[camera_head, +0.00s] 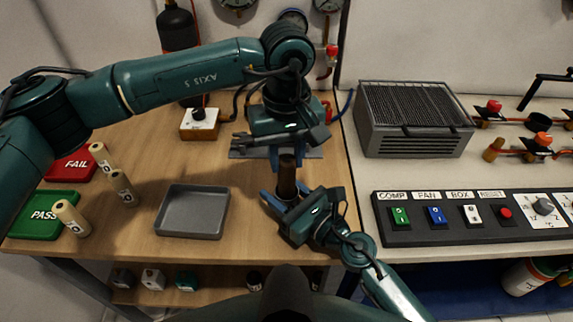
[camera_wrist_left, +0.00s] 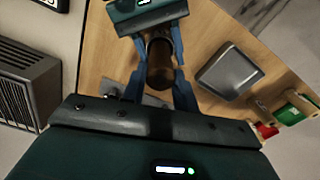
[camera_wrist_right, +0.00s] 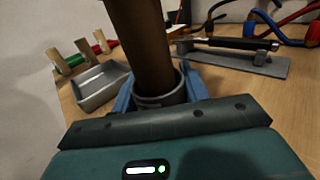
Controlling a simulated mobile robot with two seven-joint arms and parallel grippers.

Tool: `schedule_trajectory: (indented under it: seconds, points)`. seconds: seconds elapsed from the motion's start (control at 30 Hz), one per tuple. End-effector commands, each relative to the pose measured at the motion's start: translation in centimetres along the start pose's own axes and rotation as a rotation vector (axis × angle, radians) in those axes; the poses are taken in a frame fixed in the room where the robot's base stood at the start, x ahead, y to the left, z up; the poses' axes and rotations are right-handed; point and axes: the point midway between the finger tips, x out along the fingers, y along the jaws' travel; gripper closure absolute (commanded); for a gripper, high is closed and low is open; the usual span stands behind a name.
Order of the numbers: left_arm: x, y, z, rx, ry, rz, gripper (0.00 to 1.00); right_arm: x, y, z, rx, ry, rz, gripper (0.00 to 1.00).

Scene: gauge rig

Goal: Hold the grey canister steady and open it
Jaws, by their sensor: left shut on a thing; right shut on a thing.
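The grey canister (camera_wrist_right: 162,100) shows as a grey, ring-like rim in the right wrist view, between the blue fingers of my right gripper (camera_wrist_right: 160,92). A dark brown cylinder (camera_wrist_right: 142,45) rises from inside this rim, tilted in that view, and runs out of the top of the picture. In the head view the brown cylinder (camera_head: 287,180) stands between my two grippers. My left gripper (camera_head: 287,156) is shut on its upper part from above. My right gripper (camera_head: 286,197) is shut on the canister lower down. The fingers hide most of the canister.
A grey tray (camera_head: 192,236) lies to the left on the wooden table. Several pale labelled cylinders stand by the red FAIL pad (camera_head: 70,166) and green PASS pad (camera_head: 40,228). A switch panel (camera_head: 450,217) and a grilled box (camera_head: 413,118) occupy the right bench.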

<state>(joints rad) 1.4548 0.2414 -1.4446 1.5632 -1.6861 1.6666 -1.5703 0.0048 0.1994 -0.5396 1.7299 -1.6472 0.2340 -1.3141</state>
Motion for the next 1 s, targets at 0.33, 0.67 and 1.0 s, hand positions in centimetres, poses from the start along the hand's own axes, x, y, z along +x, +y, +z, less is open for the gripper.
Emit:
schedule_trajectory:
  seconds: [0.33, 0.67, 1.0]
  points:
    - [-0.2, 0.0, 0.1, 0.001, -0.001, -0.001, 0.98, 0.0, 0.0, 0.0, 0.000, 0.001, 0.000, 0.46]
    - [-0.2, 0.0, 0.1, 0.001, -0.001, -0.001, 0.98, 0.0, 0.0, 0.0, 0.000, 0.000, 0.000, 0.30]
    - [0.4, 0.0, 0.1, 0.001, -0.001, -0.001, 0.98, -3.0, 0.0, -0.3, -0.002, 0.003, 0.001, 0.30]
